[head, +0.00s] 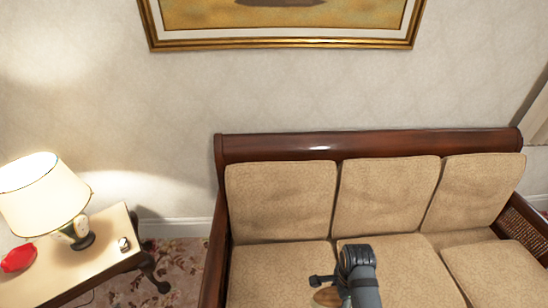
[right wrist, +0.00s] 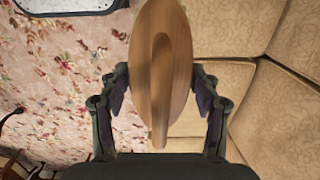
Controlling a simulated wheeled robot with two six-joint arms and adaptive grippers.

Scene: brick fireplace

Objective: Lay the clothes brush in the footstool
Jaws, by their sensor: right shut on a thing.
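The clothes brush (right wrist: 150,40) is a smooth oval of brown wood with a raised ridge along its middle. My right gripper (right wrist: 160,88) is shut on it, with one dark finger at each side of the wood. In the head view a small piece of the brush (head: 327,296) shows at the bottom, beside my right gripper (head: 322,283), above the sofa seat. Its bristles are hidden. No footstool can be made out for sure. My left gripper is not in view.
A tan-cushioned sofa (head: 370,142) with a dark wood frame stands against the wall. To its left, a side table (head: 95,265) bears a lit lamp (head: 42,195), a red object (head: 18,258) and a small metallic item (head: 123,244). A pale, dark-rimmed object (right wrist: 70,5) lies over the floral carpet (right wrist: 50,85).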

